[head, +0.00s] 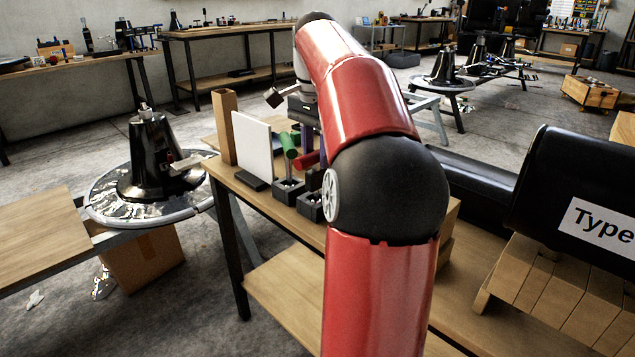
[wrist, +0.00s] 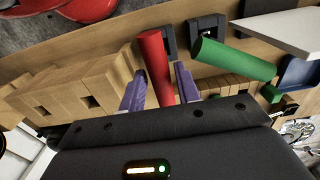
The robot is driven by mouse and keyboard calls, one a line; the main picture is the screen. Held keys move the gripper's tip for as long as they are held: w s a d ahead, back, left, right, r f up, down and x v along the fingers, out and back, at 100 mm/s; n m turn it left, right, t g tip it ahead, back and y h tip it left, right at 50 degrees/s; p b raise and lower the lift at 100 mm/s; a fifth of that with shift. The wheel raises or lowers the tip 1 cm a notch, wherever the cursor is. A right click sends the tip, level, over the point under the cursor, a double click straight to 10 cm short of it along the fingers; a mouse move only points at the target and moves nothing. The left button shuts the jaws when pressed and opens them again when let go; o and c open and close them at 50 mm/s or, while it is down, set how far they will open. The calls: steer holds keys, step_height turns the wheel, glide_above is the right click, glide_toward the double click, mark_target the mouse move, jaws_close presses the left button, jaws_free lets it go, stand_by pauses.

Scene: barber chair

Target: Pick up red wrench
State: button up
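The red wrench shows in the wrist view as a thick red handle (wrist: 156,62), lying lengthwise between my gripper's two purple fingers (wrist: 159,68). The fingers stand apart on either side of it, with a narrow gap visible on the left. Its jaw end is not clearly visible. In the head view a short red piece (head: 306,160) shows beside my arm, below the gripper, which is mostly hidden. A green handle (wrist: 234,59) lies to the right of the red one; it also shows in the head view (head: 288,146).
Dark holder blocks (head: 288,191) stand on the wooden table near the handles. A white panel (head: 252,146) and a wooden post (head: 225,125) stand at the table's left end. Wooden blocks (wrist: 75,88) lie left of my fingers. A black chair part (head: 575,200) is at right.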

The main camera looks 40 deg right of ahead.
step_height(320, 180, down, 4)
steer(key=shift+f+b, duration=0.25)
steer(key=shift+b, duration=0.2)
steer(key=shift+c, duration=0.2)
jaws_close()
